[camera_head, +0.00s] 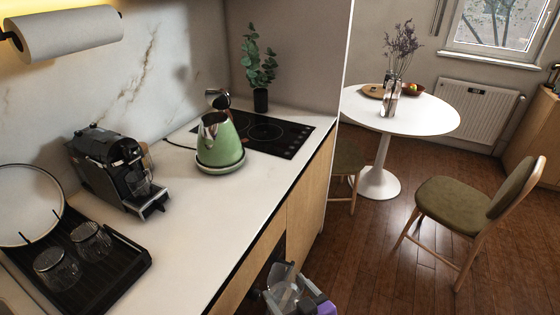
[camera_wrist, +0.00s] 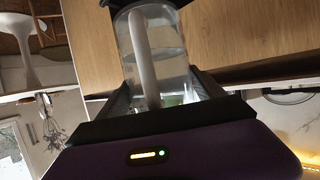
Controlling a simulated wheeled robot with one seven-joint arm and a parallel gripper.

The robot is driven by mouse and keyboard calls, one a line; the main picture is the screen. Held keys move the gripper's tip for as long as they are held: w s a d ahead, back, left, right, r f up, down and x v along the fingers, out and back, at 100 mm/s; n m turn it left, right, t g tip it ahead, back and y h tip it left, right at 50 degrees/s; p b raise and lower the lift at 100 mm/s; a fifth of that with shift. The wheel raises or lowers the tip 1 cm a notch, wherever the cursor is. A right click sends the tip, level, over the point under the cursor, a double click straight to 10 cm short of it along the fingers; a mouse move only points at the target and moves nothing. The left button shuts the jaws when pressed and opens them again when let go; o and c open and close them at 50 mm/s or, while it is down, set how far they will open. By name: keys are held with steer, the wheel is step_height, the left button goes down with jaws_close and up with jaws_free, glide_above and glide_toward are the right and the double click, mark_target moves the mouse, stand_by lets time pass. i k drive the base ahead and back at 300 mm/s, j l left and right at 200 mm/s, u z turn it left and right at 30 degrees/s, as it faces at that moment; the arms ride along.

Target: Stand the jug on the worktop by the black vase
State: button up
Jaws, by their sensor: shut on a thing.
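The clear jug (camera_head: 283,287) is at the bottom of the head view, in front of the wooden cabinet fronts and below the worktop edge. My gripper (camera_head: 304,292) is shut on it. In the wrist view the jug (camera_wrist: 172,50) is between the fingers of my gripper (camera_wrist: 165,92), with a pale upright bar, seemingly its handle, facing the camera. The black vase (camera_head: 261,101) holds a green plant and stands at the far end of the white worktop (camera_head: 205,220), behind the hob.
A green kettle (camera_head: 222,145) stands on its base before the black hob (camera_head: 268,134). A coffee machine (camera_head: 112,165) and a black rack (camera_head: 95,262) with glasses are at left. A dark gap (camera_head: 262,277) shows in the cabinet fronts near the jug. The worktop's front strip is clear.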

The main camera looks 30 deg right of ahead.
mark_target(307, 118)
steer(key=i+l, duration=0.15)
steer(key=l, duration=0.25)
steer(key=i+l, duration=0.1)
steer(key=l, duration=0.35)
steer(key=i+l, duration=0.15)
steer(key=l, duration=0.25)
steer(key=i+l, duration=0.15)
steer(key=l, duration=0.3)
